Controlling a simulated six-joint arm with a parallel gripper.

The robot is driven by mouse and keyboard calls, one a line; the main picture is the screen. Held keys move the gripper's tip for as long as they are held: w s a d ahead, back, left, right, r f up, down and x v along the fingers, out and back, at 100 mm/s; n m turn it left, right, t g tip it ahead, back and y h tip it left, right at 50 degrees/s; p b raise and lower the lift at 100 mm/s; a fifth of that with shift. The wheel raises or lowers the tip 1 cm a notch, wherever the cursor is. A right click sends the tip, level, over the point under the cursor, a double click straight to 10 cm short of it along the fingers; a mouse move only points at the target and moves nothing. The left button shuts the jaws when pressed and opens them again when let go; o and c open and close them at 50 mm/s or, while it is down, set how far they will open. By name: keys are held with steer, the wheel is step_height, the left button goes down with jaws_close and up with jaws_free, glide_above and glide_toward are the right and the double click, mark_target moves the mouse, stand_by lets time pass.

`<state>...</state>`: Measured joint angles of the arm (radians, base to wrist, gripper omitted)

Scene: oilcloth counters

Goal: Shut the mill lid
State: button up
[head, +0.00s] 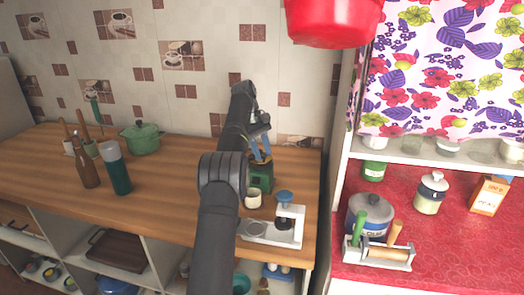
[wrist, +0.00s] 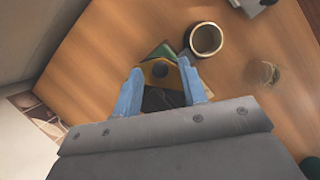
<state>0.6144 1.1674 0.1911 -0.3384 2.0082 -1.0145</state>
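The mill (head: 260,178) is a small green box on the wooden counter, below my gripper (head: 260,158). In the wrist view the mill (wrist: 158,70) shows a brass-yellow top with a dark round spot and a green corner. A dark square part lies nearer the camera, between the fingers; I cannot tell whether it is the lid or an opening. The lid's angle is not clear in either view. My gripper (wrist: 159,68) is open, with its two blue fingers apart on either side of the mill's top. I cannot tell whether they touch it.
A cream cup (head: 253,198) stands close beside the mill, also in the wrist view (wrist: 206,39). A clear glass (wrist: 267,73) stands further right in the wrist view. A tiled wall is behind. The counter's left holds bottles and a green pot (head: 142,139).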

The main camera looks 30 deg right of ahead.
steer(key=s+a+r+m+t+h, duration=0.1)
steer(key=s+a+r+m+t, duration=0.25)
steer(key=r+m, duration=0.4)
steer(key=s+a+r+m+t+h, duration=0.1)
steer(key=s+a+r+m+t, duration=0.1)
steer(key=r+m+t, duration=0.35)
steer(key=w+d+f, duration=0.1)
steer(key=f, duration=0.3)
steer(key=w+d+f+g, duration=0.1)
steer(key=d+f, duration=0.1)
steer(key=f, duration=0.2)
steer(key=w+d+f+g, duration=0.1)
steer(key=w+d+f, duration=0.1)
steer(key=f, duration=0.3)
steer(key=shift+m, duration=0.3)
steer(key=shift+c, duration=0.2)
jaws_close()
